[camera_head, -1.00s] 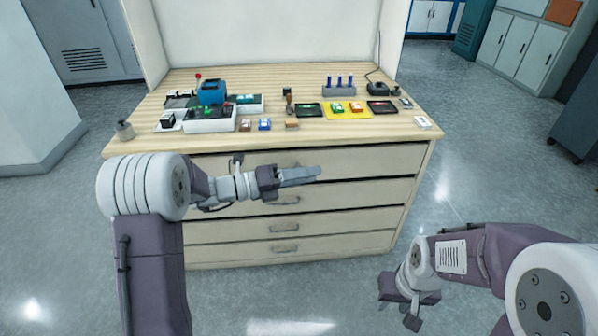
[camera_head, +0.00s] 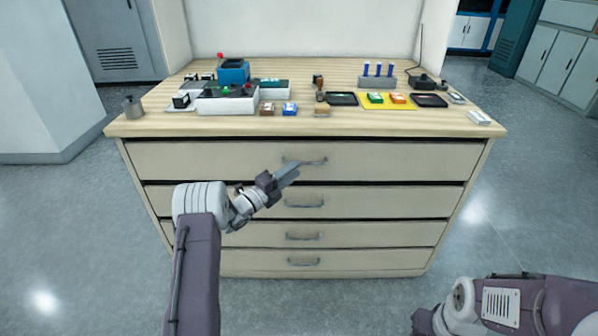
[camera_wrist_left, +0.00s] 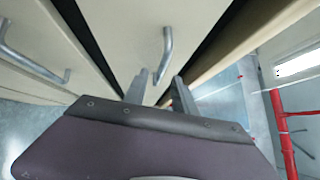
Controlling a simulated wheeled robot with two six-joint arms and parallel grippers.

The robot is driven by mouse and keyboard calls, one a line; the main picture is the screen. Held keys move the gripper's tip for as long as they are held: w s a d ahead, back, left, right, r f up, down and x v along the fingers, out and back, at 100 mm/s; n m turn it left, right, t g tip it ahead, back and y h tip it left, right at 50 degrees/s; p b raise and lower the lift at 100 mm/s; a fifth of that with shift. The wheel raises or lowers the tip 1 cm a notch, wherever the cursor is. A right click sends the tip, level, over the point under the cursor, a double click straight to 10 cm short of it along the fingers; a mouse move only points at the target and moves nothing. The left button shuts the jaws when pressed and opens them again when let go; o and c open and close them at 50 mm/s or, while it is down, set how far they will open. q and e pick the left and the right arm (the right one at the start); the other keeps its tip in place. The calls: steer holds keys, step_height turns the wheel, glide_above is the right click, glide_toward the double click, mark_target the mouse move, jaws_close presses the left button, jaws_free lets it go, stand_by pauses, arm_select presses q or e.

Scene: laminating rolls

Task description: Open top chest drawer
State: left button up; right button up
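The chest has several stacked cream drawers under a wooden top. The top drawer (camera_head: 400,160) looks shut, with a grey bar handle (camera_head: 318,162) at its middle. My left gripper (camera_head: 293,168) is just in front of that drawer, beside the left end of the handle. The top drawer's handle (camera_wrist_left: 166,52) is just beyond the fingertips, roughly in line with the gap. I see no contact. My right gripper is out of frame at the bottom right.
Lower drawers with handles (camera_head: 303,204) sit below. The wooden top (camera_head: 370,122) overhangs and carries several small items, including a blue box (camera_head: 233,72) and a yellow mat (camera_head: 388,107). The floor (camera_head: 500,225) right of the chest is clear.

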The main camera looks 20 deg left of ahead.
arm_select(q)
steer(key=shift+x, duration=1.5)
jaws_close()
steer(key=shift+f, duration=0.1)
